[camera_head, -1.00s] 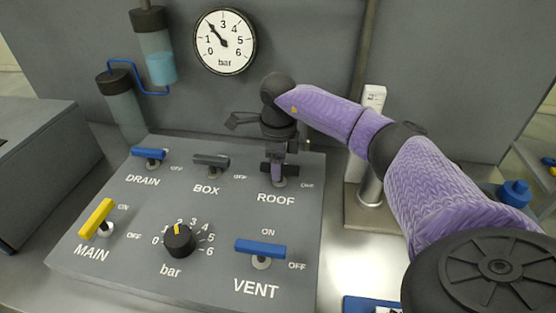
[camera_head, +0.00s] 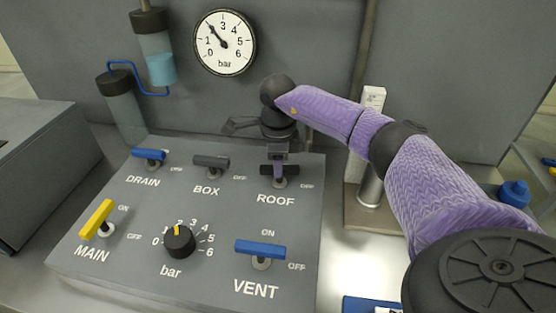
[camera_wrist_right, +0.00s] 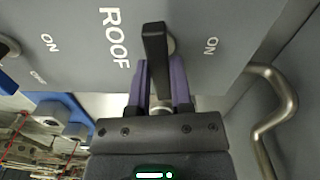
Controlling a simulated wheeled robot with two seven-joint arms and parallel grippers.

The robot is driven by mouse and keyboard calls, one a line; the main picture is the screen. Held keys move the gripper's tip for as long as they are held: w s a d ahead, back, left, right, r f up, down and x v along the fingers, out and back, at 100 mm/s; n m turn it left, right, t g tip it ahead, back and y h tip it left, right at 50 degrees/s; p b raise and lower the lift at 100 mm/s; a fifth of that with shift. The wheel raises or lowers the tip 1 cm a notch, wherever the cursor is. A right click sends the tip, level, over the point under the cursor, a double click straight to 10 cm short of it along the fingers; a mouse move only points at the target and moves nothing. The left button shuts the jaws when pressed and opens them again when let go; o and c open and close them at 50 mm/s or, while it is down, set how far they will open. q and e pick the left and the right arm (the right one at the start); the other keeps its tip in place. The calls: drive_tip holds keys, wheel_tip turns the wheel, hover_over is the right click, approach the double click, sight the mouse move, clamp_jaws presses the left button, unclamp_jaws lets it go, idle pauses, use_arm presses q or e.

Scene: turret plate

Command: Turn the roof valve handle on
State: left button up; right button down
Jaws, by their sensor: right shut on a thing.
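The dark roof valve handle (camera_head: 291,170) sits above the ROOF label at the panel's back right and lies crosswise, towards OFF at its right. My left gripper is not in view.
The panel also has the drain handle (camera_head: 148,154), box handle (camera_head: 211,161), yellow main handle (camera_head: 97,218), vent handle (camera_head: 261,249) and a bar knob (camera_head: 179,241). A gauge (camera_head: 224,57) on the back wall points near 2. A metal pipe (camera_wrist_right: 283,98) runs close by.

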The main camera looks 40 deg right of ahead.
drive_tip(key=n, duration=0.3)
drive_tip(key=shift+n, duration=0.3)
drive_tip(key=n, duration=0.4)
drive_tip(key=shift+s+n, duration=0.1)
drive_tip(key=shift+n, duration=0.2)
drive_tip(key=n, duration=0.4)
drive_tip(key=shift+s+n, duration=0.1)
drive_tip(key=shift+n, duration=2)
drive_tip(key=c, duration=0.5)
unclamp_jaws()
